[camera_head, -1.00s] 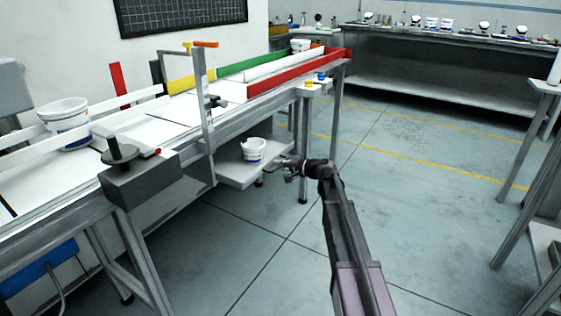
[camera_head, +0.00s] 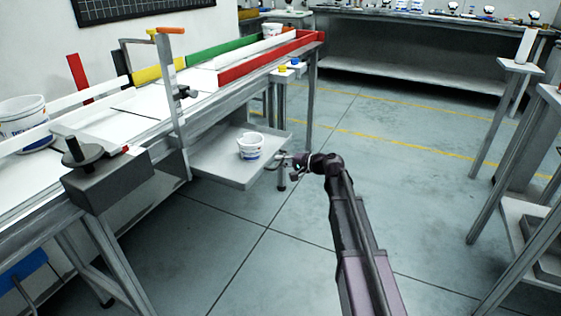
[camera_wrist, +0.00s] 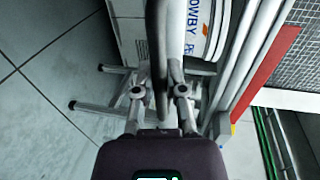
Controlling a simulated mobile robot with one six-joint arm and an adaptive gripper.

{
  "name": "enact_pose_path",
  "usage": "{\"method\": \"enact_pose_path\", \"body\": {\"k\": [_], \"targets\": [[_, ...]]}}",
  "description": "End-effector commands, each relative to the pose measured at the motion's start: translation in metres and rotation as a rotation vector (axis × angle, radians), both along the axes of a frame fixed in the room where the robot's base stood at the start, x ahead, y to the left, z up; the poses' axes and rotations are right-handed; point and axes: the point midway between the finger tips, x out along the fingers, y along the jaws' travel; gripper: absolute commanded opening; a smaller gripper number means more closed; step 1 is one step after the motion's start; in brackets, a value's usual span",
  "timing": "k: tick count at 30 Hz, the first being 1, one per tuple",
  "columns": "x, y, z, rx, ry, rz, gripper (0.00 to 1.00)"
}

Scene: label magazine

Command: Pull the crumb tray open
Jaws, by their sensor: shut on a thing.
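The crumb tray (camera_head: 215,168) is a flat light-grey tray under the long workbench. It stands well out from under the bench toward the aisle. A white tub (camera_head: 250,146) with blue print stands upright on it and also shows in the wrist view (camera_wrist: 205,25). My gripper (camera_head: 289,161) is at the tray's outer edge. The exact contact is partly hidden.
The workbench (camera_head: 130,130) has coloured rails, a grey box with a dark knob (camera_head: 107,180) and a larger white bucket (camera_head: 24,122). Bench legs stand close behind the tray. The floor (camera_head: 400,190) to the right is clear, up to small tables (camera_head: 519,67) at the far right.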

Motion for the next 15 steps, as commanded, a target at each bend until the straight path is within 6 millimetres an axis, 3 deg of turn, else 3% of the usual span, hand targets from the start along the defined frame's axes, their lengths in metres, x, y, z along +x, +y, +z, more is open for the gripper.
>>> {"method": "enact_pose_path", "body": {"k": [5, 6, 9, 15], "targets": [[0.0037, 0.0031, 0.0006, 0.001, -0.002, -0.005, 0.00], [0.0036, 0.0038, 0.0007, 0.001, -0.002, -0.005, 0.24], [0.0029, 0.0058, 0.0006, 0.001, -0.002, -0.002, 0.51], [0.0014, 0.0076, 0.0004, 0.001, -0.001, 0.003, 0.51]]}}
